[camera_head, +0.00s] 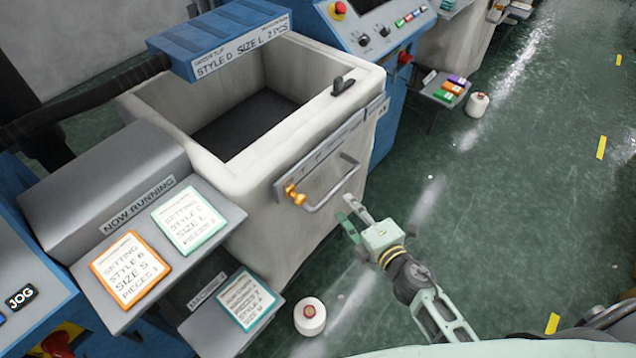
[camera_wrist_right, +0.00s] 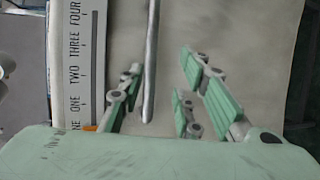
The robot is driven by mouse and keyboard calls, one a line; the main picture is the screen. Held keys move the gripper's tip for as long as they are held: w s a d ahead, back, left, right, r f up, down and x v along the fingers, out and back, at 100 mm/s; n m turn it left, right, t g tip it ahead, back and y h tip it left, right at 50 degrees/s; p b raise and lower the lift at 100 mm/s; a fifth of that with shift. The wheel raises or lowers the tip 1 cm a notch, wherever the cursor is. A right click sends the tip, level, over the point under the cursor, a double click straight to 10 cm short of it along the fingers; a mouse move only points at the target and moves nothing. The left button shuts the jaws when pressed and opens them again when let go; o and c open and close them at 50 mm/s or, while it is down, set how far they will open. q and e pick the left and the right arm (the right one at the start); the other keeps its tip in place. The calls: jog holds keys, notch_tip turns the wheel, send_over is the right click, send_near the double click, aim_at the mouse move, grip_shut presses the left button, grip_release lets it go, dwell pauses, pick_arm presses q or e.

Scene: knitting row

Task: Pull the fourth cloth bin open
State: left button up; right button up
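A cream cloth bin (camera_head: 290,235) with an open top and dark inside stands in the middle of the head view. Its front has a metal bar handle (camera_head: 336,188) and a grey plate with an orange-yellow knob (camera_head: 296,194) at its left end. The right wrist view shows the handle (camera_wrist_right: 151,60) upright and the plate (camera_wrist_right: 74,65) marked ONE to FOUR. My right gripper (camera_head: 353,214) is just in front of the handle. Its green-padded fingers (camera_wrist_right: 162,75) are apart, with the bar between them in the picture; I see no clear contact. My left gripper is not in view.
A grey stand with setting cards (camera_head: 188,220) and a lower card shelf (camera_head: 215,330) are left of the bin. A yarn cone (camera_head: 310,316) stands on the floor nearby. Another cone (camera_head: 477,105) stands farther back. The green floor (camera_head: 520,200) at right is mostly clear.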

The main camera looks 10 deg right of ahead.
aim_at(337, 185)
jog(key=shift+w+a+r+n, duration=0.3)
jog(key=shift+w+r, duration=0.3)
jog(key=shift+r, duration=0.05)
jog(key=shift+x, duration=1.2)
jog(key=x, duration=0.3)
jog(key=shift+w+f, duration=0.1)
jog(key=shift+w, duration=0.6)
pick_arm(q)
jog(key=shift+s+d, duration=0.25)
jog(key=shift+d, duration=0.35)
pick_arm(e)
jog(key=shift+c, duration=0.3)
jog(key=c, duration=0.7)
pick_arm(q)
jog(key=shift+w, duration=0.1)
pick_arm(e)
grip_shut()
